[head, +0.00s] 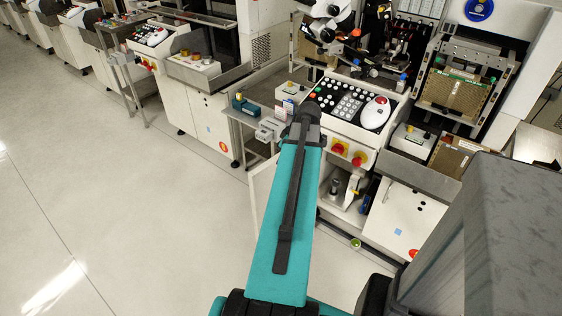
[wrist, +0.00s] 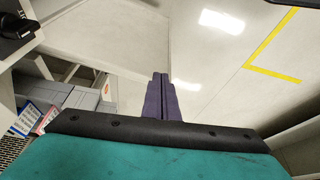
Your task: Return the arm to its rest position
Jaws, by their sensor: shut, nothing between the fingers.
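In the wrist view my gripper (wrist: 160,78) shows as two dark purple fingers. They are closed together with nothing between them. The fingers point over pale floor, apart from any object. In the head view my teal arm reaches up from the bottom toward the front of a machine's control panel (head: 345,105). I cannot clearly make out my gripper there.
A small side shelf (head: 240,117) stands left of the arm end. A black knob (wrist: 15,25) is close in the wrist view. Open floor (head: 130,200) lies left.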

